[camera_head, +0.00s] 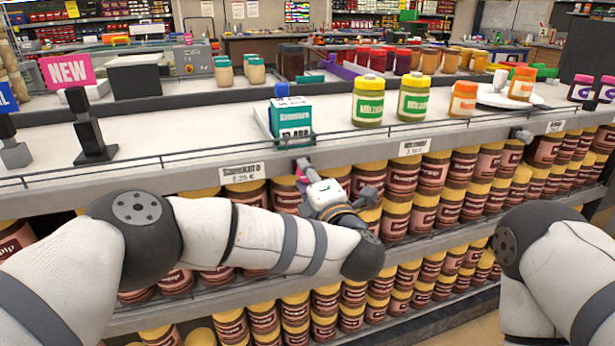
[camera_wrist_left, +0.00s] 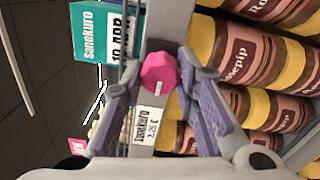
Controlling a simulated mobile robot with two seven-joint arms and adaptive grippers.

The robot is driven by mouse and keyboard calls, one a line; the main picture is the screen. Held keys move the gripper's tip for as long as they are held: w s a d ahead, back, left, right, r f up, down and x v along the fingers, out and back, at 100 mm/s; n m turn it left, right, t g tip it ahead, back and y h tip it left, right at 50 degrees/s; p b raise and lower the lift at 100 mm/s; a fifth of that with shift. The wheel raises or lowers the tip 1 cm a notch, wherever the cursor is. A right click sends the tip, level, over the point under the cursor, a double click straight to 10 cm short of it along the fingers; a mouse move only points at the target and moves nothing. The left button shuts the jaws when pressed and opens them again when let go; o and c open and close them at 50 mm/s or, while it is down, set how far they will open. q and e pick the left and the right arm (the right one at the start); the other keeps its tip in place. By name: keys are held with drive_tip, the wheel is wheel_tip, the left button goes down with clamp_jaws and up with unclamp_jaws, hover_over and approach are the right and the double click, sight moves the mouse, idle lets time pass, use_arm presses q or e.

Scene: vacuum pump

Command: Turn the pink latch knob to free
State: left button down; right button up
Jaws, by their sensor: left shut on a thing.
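The pink latch knob (camera_wrist_left: 160,73) sits at the front edge of the shelf, in the middle of the left wrist view. My left gripper (camera_wrist_left: 160,80) has one finger on each side of the knob and is shut on it. In the head view my left gripper (camera_head: 303,169) reaches up to the shelf edge beside a price label, and only a bit of pink shows there. The fingers and wrist hide most of the knob in that view. My right arm shows at the right, but its gripper is out of view.
A teal box (camera_head: 291,121) stands on the shelf top just behind the gripper. Green-labelled jars (camera_head: 368,103) stand to its right. A thin wire rail runs along the shelf edge. Rows of brown jars (camera_head: 404,180) fill the shelves below, close to my left wrist.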

use_arm(q)
drive_tip(key=shift+d, duration=0.1)
drive_tip(key=c, duration=1.2)
unclamp_jaws()
drive_tip(key=shift+c, duration=0.2)
drive_tip(key=v, duration=1.2)
